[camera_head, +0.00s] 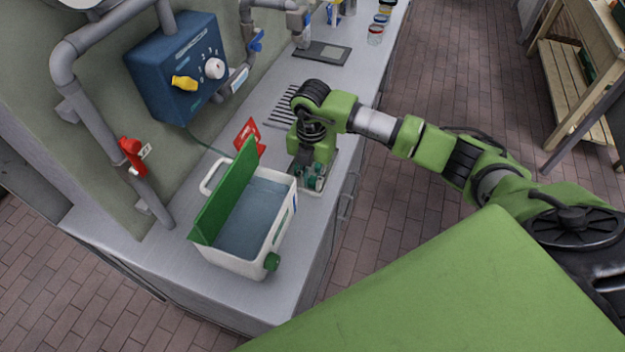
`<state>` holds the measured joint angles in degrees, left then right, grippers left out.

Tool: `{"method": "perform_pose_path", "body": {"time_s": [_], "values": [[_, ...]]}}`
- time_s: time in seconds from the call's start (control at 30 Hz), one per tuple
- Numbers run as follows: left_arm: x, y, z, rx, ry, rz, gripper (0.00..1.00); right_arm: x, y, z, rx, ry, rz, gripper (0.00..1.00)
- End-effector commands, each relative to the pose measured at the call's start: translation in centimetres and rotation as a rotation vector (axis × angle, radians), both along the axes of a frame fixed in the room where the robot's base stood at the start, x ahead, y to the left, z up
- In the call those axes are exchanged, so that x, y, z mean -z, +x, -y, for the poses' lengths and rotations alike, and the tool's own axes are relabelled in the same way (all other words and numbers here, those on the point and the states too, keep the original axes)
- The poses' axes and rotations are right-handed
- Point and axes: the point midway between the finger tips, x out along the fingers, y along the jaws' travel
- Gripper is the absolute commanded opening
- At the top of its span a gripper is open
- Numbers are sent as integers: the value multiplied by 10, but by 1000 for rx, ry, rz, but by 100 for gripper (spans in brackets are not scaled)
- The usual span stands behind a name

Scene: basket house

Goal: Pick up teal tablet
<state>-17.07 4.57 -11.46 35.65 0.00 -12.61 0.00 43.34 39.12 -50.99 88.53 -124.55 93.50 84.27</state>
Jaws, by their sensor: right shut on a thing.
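My right gripper (312,183) points down at the counter, just right of the white box. It is shut on the teal tablet, which is mostly hidden under the gripper; only small teal bits and a pale edge show there, low at the counter top. I cannot tell whether it is clear of the surface. My left gripper is not in view.
The white box (236,267) with its green lid (225,195) raised stands close left. A red card (247,136), a dark slotted grate (281,112), a dark flat panel (322,53) and jars (375,35) are on the counter (180,262). A blue wall box (150,60) and pipes line the wall.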

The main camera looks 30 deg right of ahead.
Motion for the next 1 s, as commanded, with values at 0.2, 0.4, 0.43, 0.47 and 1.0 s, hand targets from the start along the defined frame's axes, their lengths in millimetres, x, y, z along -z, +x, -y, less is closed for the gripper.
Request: {"method": "perform_pose_path", "body": {"time_s": [0.2,0.4,0.43,0.47,1.0], "values": [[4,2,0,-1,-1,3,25,-12,1,0,1,1,3,6],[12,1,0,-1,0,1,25,-38,-7,2,-1,0,3,6],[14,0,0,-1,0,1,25,-42,-11,2,-2,-1,3,6],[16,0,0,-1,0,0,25,-47,-15,3,-3,0,4,6],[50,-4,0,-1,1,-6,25,-113,-107,14,-1,-2,3,6]]}}
